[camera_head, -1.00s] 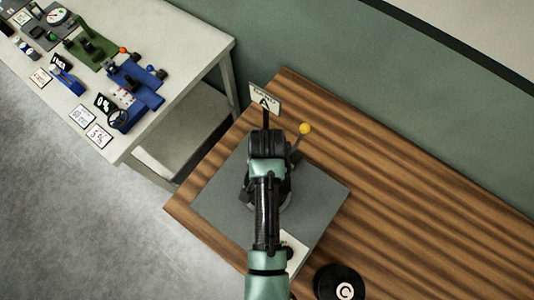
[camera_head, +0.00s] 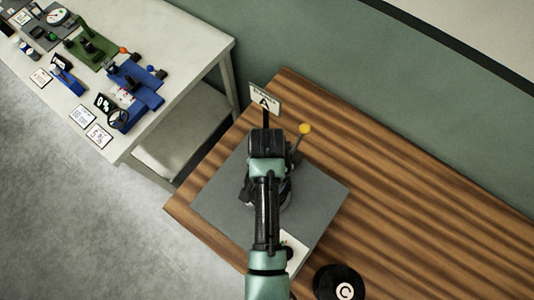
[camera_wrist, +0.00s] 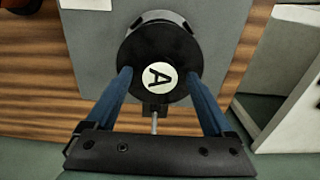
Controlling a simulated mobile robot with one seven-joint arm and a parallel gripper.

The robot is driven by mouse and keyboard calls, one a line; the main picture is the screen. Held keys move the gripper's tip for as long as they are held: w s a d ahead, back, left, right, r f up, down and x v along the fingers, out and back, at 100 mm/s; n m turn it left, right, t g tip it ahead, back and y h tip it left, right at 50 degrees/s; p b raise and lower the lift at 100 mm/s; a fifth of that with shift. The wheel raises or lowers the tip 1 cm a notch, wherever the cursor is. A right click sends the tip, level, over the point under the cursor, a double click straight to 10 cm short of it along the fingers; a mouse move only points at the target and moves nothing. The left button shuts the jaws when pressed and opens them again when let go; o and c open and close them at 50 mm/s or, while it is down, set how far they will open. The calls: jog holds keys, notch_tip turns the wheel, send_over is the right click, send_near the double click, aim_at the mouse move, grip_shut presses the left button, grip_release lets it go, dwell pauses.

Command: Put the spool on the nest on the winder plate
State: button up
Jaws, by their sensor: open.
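A black spool (camera_wrist: 165,45) with a white "A" label sits on the grey winder plate (camera_wrist: 90,50) in the wrist view. My gripper (camera_wrist: 158,75) is open, with one blue finger on each side of the spool; I cannot tell whether they touch it. The nest cannot be made out; the spool and my arm cover that part of the plate. In the head view my arm hangs over the winder plate (camera_head: 315,195) and hides the spool. Another black spool (camera_head: 338,284), labelled "C", is on the wooden table at the bottom.
A sign marked "A" (camera_head: 264,98) stands at the plate's back edge, beside a lever with a yellow knob (camera_head: 304,128). The wooden table (camera_head: 410,200) is clear to the right. A white bench (camera_head: 185,45) with several devices stands at the upper left.

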notch_tip(320, 180, up, 12)
jog(key=shift+f, duration=0.15)
jog(key=w+r+n+t, duration=0.2)
jog(key=w+r+t, duration=0.7)
jog(key=w+r, duration=0.75)
notch_tip(320, 180, up, 18)
jog(key=w+n+t, duration=0.2)
jog(key=t, duration=0.5)
jog(key=s+r+n+t, duration=0.1)
jog(key=s+r+t, duration=0.2)
jog(key=r, duration=0.6)
jog(key=s+r+n+t, duration=0.1)
jog(key=s+r+t, duration=0.3)
jog(key=r, duration=0.6)
jog(key=s+r+n+t, duration=0.1)
jog(key=s+r+t, duration=0.3)
jog(key=s+r, duration=0.3)
notch_tip(320, 180, up, 3)
jog(key=shift+s+f, duration=0.1)
jog(key=shift+s, duration=0.15)
jog(key=shift+f, duration=0.15)
